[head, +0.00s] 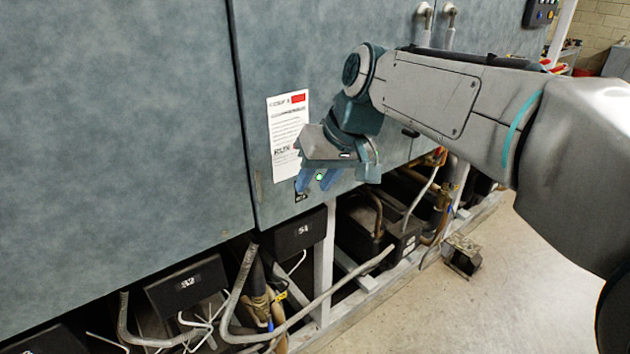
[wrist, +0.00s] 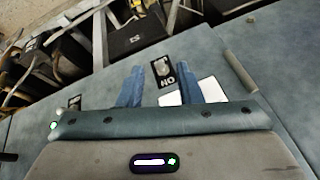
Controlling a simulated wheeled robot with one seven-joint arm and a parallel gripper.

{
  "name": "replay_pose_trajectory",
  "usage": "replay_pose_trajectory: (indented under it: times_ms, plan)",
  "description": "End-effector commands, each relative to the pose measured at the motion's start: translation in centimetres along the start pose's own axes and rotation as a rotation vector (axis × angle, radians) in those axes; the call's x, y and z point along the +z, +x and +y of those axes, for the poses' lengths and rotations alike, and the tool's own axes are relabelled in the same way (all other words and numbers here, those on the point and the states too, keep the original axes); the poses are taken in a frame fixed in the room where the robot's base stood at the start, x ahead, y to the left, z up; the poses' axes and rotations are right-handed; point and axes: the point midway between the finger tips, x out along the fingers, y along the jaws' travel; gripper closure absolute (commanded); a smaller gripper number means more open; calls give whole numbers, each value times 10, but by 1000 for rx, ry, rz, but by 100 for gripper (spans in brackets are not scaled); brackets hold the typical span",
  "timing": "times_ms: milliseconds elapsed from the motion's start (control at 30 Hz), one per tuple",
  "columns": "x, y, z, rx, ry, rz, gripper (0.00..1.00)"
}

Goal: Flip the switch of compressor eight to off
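A small black switch plate with a pale knob (wrist: 161,68) and the word ON, upside down in the wrist view, is on the grey-blue cabinet panel. In the head view the plate (head: 301,191) is near the panel's lower edge, below a white paper notice (head: 287,125) with a red patch; its heading is too small to read surely. My gripper (head: 315,184) is at the panel beside the plate. In the wrist view its two blue fingers (wrist: 168,78) are apart, with the plate between them and nothing held. I cannot tell whether the fingers touch the panel, or the knob's position.
A lit green lamp (head: 319,176) shows by the gripper. Another dark plate (wrist: 75,102) is on the panel in the wrist view. Below the cabinet are black boxes (head: 300,232), bent pipes and a metal frame. Open floor (head: 470,300) lies at the right.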

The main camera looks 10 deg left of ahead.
Motion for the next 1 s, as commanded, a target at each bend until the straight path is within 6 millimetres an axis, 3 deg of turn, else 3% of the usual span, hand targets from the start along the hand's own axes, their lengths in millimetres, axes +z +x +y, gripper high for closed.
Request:
replay_pose_trajectory:
  times_ms: [133, 433, 467, 567, 1000]
  plan:
    - [0, 11, 0, 0, 0, -1, 68]
    - [0, 14, 0, 1, 0, 1, 68]
    - [0, 14, 0, 1, 0, 1, 71]
    - [0, 14, 0, 0, 0, 1, 98]
    - [3, 17, 1, -8, -5, 28, 100]
